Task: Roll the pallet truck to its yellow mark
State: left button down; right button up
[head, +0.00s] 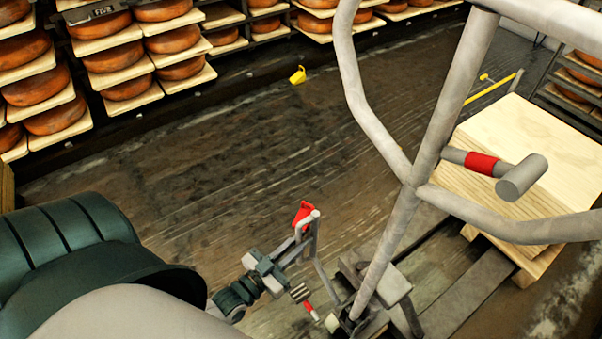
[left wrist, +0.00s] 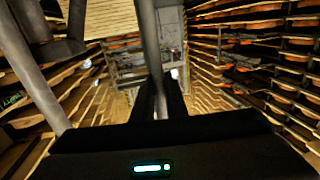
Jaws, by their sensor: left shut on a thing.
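The exact grip is hard to make out in the head view. A yellow line (head: 492,88) shows on the floor behind the stack, partly hidden by it. My right gripper is not in view.
Shelves of orange cheese wheels (head: 130,87) line the back and left. A small yellow jug (head: 297,75) stands on the dark floor near them. Another shelf (head: 575,80) is at the far right. The floor (head: 190,170) left of the truck is mostly clear.

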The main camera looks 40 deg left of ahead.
pick_arm(q)
jog(key=c, duration=1.8)
grip_release()
jog(key=shift+o, duration=0.2)
jog(key=shift+s, duration=0.15)
jog(key=s+a, duration=0.2)
jog(key=s, duration=1.5)
jog(key=shift+a, duration=0.3)
jog(key=shift+w+d, duration=0.1)
